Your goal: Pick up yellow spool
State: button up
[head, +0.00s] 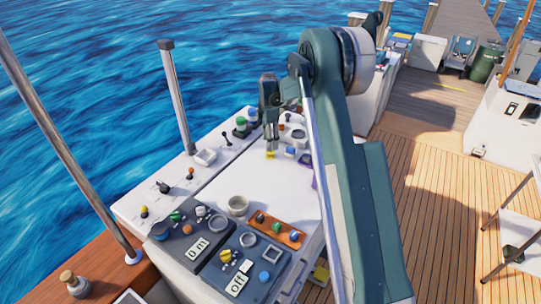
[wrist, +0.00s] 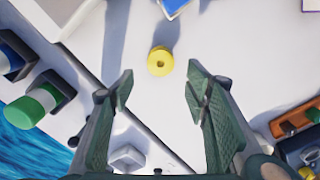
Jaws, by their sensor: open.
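The yellow spool (wrist: 160,61) is on the white hatch top (wrist: 215,45). In the wrist view it lies at the upper middle, with a dark hole near its centre, beyond and between my fingertips. My gripper (wrist: 156,95) is open, with nothing between its fingers. In the head view my gripper (head: 271,148) points down over the far part of the white top. A small yellow patch just under its fingertips seems to be the spool, partly hidden by the fingers.
A green-topped knob (wrist: 40,103) stands at left in the wrist view. The middle of the white top is mostly clear.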

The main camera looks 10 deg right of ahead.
aim_at(270, 154)
jog(key=shift+f, duration=1)
jog(key=shift+f, duration=0.1)
jog(key=shift+d+f, duration=0.15)
jog(key=shift+f, duration=2.35)
jog(key=c, duration=1)
